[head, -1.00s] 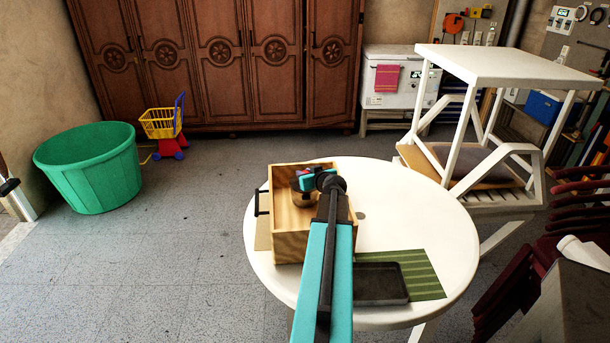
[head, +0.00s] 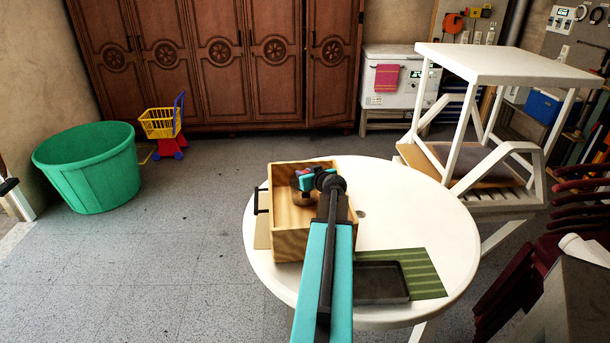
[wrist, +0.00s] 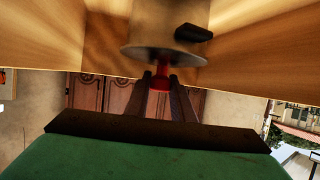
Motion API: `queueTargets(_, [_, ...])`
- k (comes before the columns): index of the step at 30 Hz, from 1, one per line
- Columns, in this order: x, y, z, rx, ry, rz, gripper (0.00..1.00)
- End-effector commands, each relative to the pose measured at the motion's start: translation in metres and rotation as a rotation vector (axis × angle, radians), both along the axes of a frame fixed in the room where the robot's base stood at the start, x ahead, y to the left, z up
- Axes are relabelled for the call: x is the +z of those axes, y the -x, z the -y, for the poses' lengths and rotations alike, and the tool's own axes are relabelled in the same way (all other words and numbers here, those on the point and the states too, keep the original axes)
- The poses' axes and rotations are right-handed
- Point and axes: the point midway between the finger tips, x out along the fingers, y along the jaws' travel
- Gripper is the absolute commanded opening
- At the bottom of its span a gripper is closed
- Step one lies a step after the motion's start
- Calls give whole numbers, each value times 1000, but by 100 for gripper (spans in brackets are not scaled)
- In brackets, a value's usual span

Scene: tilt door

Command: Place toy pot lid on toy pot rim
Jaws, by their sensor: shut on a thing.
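The toy pot (wrist: 168,22) stands inside a wooden box and shows as a pale body with a black side handle (wrist: 194,32) in the wrist view. The toy pot lid (wrist: 140,53) is a grey metal disc with a red knob (wrist: 160,82). My gripper (wrist: 162,78) is shut on the red knob and holds the lid at the pot's end. I cannot tell whether the lid touches the rim or sits slightly off it. In the head view, my gripper (head: 306,180) is over the pot (head: 302,198) and hides much of it and the lid.
The open wooden box (head: 290,246) stands on a round white table (head: 440,220), with walls close around my gripper. A dark tray (head: 380,283) and a green striped mat (head: 422,272) lie at the front right. The table's right side is clear.

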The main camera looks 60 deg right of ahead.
Motion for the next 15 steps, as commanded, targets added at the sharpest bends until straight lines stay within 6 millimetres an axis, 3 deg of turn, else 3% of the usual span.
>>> queueTargets(5, [-2,0,0,0,0,0,0])
queueTargets(6, [-2,0,0,0,0,0,24])
queueTargets(10, [-1,0,0,0,0,0,44])
queueTargets(15, [-1,0,0,0,0,0,44])
